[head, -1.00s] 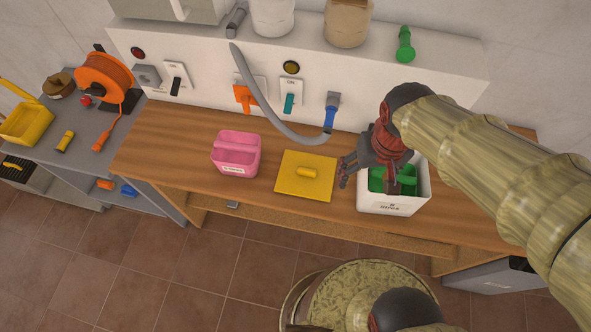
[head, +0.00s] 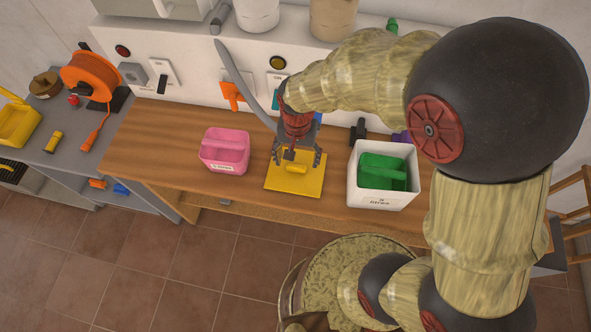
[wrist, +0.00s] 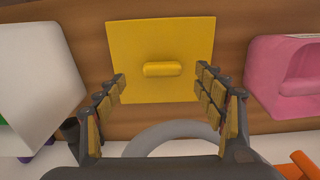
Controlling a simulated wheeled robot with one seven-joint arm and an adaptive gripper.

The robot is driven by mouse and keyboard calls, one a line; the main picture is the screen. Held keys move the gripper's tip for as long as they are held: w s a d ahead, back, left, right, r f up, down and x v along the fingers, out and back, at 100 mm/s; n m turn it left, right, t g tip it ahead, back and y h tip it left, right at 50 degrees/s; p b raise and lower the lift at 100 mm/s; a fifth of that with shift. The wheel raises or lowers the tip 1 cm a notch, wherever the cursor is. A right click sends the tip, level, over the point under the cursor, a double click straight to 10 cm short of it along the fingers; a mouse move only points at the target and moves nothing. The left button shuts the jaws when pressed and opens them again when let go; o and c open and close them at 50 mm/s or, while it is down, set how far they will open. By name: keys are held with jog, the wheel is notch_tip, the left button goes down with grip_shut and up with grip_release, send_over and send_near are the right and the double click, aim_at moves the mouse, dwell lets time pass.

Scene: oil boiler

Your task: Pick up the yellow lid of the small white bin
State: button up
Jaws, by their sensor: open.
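The yellow lid (head: 282,184) lies flat on the wooden bench. It is a square plate with a small bar handle (wrist: 162,69) on its middle. The small white bin (head: 365,200) stands open to its right in the head view, with a green container (head: 383,172) inside. It also shows at the left in the wrist view (wrist: 45,60). My gripper (head: 297,160) is over the lid, fingers pointing down. In the wrist view its fingers (wrist: 160,85) are spread wide on both sides of the handle, apart from it and empty.
A pink container (head: 225,150) stands just left of the lid. A grey hose (head: 240,75) hangs from the switch panel (head: 190,55) behind the bench. A grey table (head: 75,125) at the left holds an orange cable reel (head: 90,76). The front of the bench (head: 180,175) is clear.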

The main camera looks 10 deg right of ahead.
aim_at(296, 166)
jog(key=f, duration=0.1)
jog(key=f+b, duration=0.1)
jog(key=f, duration=0.3)
jog(key=shift+w+f, duration=0.2)
jog(key=shift+w, duration=0.15)
jog(key=c, duration=0.3)
jog(key=c, duration=0.8)
